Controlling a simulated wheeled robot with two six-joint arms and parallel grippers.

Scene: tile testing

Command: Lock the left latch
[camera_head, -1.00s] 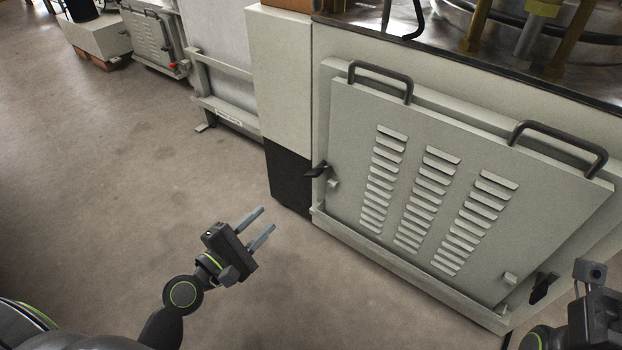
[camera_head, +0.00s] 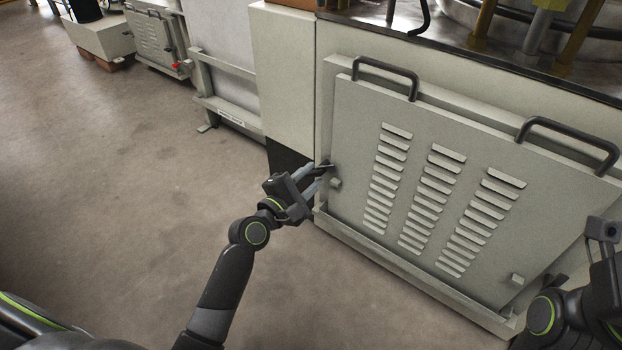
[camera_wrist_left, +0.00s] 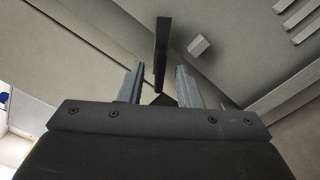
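The left latch is a small black lever (camera_head: 322,168) at the left edge of the grey louvred panel (camera_head: 350,150). My left gripper (camera_head: 312,178) is at the latch, its fingers pointing towards it. In the left wrist view the black latch lever (camera_wrist_left: 162,45) stands between the two open grey fingers (camera_wrist_left: 157,88), with a visible space on each side. A small pale block (camera_wrist_left: 199,46) sits on the panel beside the lever.
Two dark handles (camera_head: 388,75) and (camera_head: 570,140) stick out at the panel's top. A ledge (camera_head: 410,270) runs below it. A pale cabinet column (camera_head: 283,80) with a black base stands left of the panel. The floor (camera_head: 130,180) at left is clear.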

